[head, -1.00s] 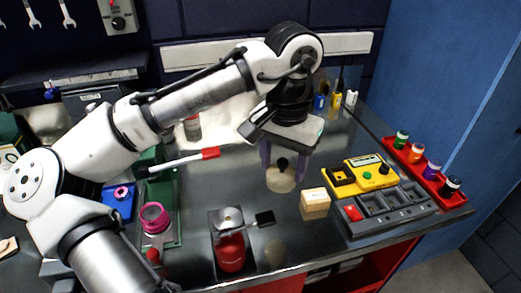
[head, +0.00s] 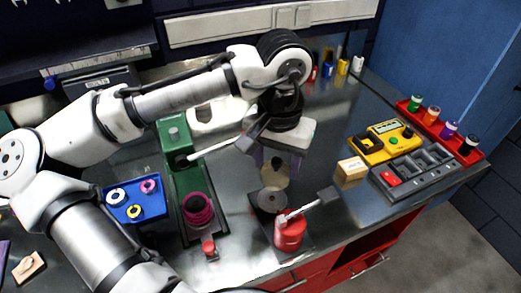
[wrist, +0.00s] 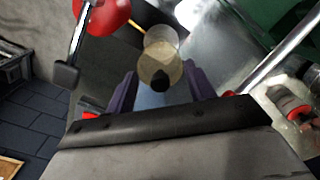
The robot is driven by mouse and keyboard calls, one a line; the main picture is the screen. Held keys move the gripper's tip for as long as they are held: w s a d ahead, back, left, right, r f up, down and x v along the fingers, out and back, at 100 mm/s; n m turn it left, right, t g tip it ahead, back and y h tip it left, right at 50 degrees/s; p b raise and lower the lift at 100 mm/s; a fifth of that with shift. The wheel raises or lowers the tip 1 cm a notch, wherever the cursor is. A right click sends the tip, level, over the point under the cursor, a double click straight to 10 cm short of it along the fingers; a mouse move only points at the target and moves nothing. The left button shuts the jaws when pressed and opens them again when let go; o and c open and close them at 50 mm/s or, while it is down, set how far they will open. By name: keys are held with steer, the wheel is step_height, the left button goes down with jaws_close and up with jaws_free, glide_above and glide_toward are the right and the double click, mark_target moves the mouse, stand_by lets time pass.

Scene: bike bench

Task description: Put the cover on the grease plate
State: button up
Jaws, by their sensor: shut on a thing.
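The cover (head: 274,178) is a cream, see-through round piece with a black knob on top. My gripper (head: 275,163) is shut on it; the wrist view shows the cover (wrist: 160,65) between the two purple fingers. It is upright, close behind a grey round disc (head: 267,202) on a dark base beside a red pot. I cannot tell whether this disc is the grease plate, or whether the cover touches anything below. In the wrist view a pale round shape shows just beyond the cover; it may be a reflection.
A wooden block (head: 350,172), yellow tester (head: 381,140) and grey tray (head: 414,172) are to the right. A green press (head: 176,150) and blue tray (head: 138,203) are left.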

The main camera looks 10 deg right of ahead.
steer(key=shift+a+f, duration=0.2)
steer(key=shift+a, duration=0.05)
steer(key=shift+f, duration=0.15)
step_height(320, 180, down, 6)
steer(key=b, duration=0.5)
steer(key=shift+r+b, duration=0.25)
steer(key=shift+b, duration=0.1)
steer(key=shift+r+p, duration=0.1)
steer(key=shift+p, duration=0.45)
stand_by(0.5)
steer(key=shift+f+b, duration=0.35)
steer(key=shift+f, duration=0.3)
stand_by(0.3)
steer(key=o, duration=0.7)
steer(key=shift+r, duration=0.1)
